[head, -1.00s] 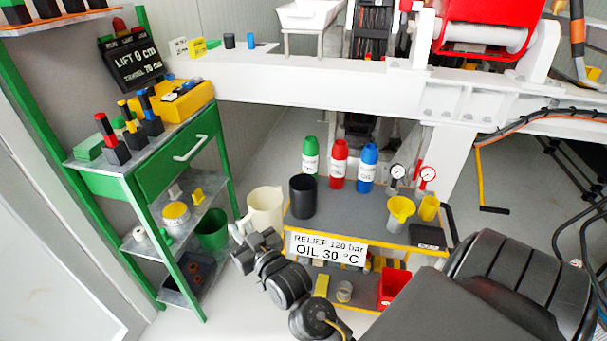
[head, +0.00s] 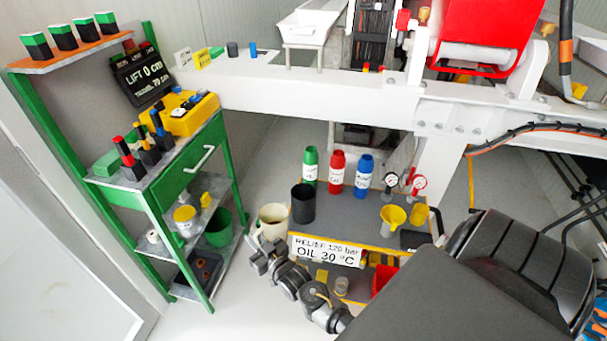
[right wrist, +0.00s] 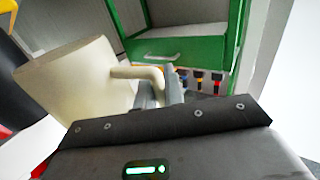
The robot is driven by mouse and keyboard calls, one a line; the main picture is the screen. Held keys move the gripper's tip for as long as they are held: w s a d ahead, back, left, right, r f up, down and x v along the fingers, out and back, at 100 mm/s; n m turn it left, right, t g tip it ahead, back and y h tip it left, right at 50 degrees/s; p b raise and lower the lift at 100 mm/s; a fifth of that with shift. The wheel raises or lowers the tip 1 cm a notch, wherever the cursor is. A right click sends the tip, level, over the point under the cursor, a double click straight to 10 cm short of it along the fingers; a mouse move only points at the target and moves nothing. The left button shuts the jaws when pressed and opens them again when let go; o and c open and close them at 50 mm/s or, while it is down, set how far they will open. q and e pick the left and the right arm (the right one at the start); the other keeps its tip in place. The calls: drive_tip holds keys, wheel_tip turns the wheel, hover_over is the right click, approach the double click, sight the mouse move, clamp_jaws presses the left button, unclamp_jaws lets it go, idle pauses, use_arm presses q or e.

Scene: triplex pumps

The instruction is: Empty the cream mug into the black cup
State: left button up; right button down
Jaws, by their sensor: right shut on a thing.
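The cream mug (head: 268,229) is just left of the black cup (head: 303,204) in the head view, near the left end of the yellow-edged cart top. My right gripper (head: 262,243) is at the mug's left side. In the right wrist view, the gripper (right wrist: 160,92) is shut on the handle of the cream mug (right wrist: 78,82), which looks tilted there. The black cup stands upright on the cart. What it holds is hidden. My left gripper is not in view.
Green (head: 310,166), red (head: 337,172) and blue (head: 363,176) bottles stand behind the cup. A yellow funnel (head: 392,216) and gauges are on the right. A sign (head: 325,251) hangs on the cart's front. The green shelf unit (head: 180,225) stands to the left.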

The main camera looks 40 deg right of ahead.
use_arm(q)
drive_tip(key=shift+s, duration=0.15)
